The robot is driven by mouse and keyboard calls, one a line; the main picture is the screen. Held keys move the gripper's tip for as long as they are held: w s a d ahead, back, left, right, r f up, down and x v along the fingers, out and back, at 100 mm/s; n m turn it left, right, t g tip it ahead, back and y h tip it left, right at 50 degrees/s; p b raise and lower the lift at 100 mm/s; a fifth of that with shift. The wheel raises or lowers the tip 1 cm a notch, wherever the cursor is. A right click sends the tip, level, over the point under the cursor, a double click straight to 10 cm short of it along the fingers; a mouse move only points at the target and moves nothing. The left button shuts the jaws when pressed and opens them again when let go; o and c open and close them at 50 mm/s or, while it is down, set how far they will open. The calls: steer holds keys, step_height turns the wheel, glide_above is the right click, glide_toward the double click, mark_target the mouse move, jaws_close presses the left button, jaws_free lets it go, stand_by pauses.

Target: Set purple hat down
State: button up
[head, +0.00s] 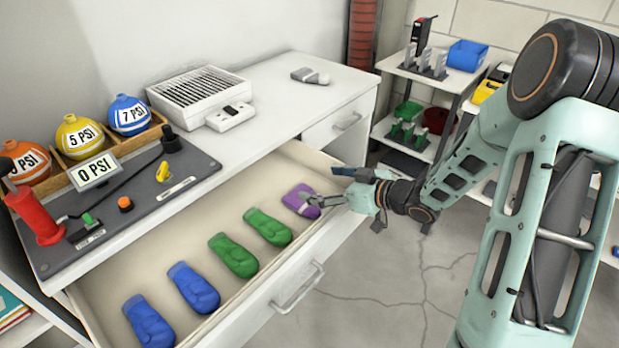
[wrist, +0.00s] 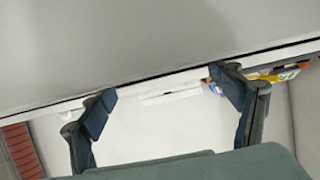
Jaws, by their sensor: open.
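No hat is in view; the purple thing (head: 297,196) is a mitten-shaped glove lying at the right end of the open drawer (head: 292,266) in the head view. My gripper (head: 322,203) is at the glove's right side, its fingertips reaching over or against it; I cannot tell whether they touch. In the wrist view, my gripper's fingers (wrist: 162,86) are spread wide with nothing between them. The purple glove does not show in the wrist view.
Two green gloves (head: 232,255) and two blue gloves (head: 193,287) lie left of the purple one in a row. The white countertop (head: 265,90) holds a vented box (head: 200,90) and a small grey-white item (head: 311,76). Shelves (head: 400,140) stand behind.

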steer(key=p+v, duration=0.1)
steer(key=v, duration=0.5)
steer(key=shift+s+d+r, duration=0.1)
steer(key=shift+s+d, duration=0.05)
